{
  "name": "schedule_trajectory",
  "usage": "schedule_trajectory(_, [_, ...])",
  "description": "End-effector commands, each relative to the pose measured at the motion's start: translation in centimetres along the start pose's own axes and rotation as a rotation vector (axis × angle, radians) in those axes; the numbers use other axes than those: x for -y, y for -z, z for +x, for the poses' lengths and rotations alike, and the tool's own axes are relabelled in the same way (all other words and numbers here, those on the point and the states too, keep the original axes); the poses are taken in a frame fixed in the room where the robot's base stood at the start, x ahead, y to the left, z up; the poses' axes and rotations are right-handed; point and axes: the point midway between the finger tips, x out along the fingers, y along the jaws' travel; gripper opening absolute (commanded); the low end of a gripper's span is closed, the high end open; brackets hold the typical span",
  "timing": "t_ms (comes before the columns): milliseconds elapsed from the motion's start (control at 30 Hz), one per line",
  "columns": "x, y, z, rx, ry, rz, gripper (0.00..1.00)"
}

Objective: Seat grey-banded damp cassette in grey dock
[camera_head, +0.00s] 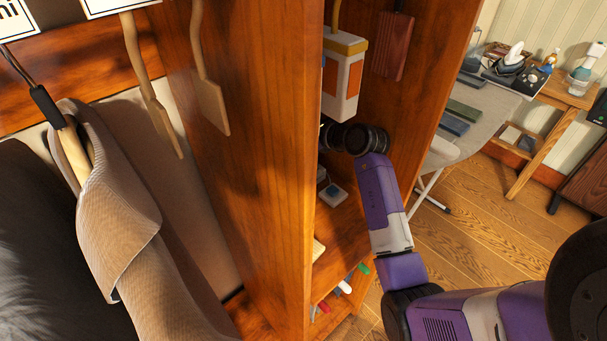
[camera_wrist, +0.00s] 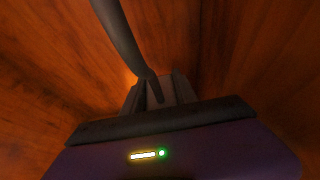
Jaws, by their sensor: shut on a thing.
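In the wrist view my gripper (camera_wrist: 155,92) is shut on the end of a dark grey strip (camera_wrist: 122,38), which runs up and left out of the picture. I cannot tell whether this strip is part of the grey-banded cassette. In the head view my gripper is hidden behind the upright panel's front edge, with my wrist reaching into the compartment. A white cassette with a yellow band and orange panels (camera_head: 343,78) hangs above my wrist. No grey-banded cassette or grey dock can be clearly made out.
The wooden panel (camera_head: 265,170) stands close left of my arm. A reddish wood block (camera_head: 393,45) hangs behind my wrist. A small white and blue item (camera_head: 334,193) lies on the shelf below. A jacket (camera_head: 110,200) hangs left. Wooden floor (camera_head: 480,240) is open at right.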

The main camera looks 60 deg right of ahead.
Motion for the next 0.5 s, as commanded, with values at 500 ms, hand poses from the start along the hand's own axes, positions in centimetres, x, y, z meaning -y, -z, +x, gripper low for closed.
schedule_trajectory(500, [0.01,1.03,0.43,0.002,0.001,0.001,0.00])
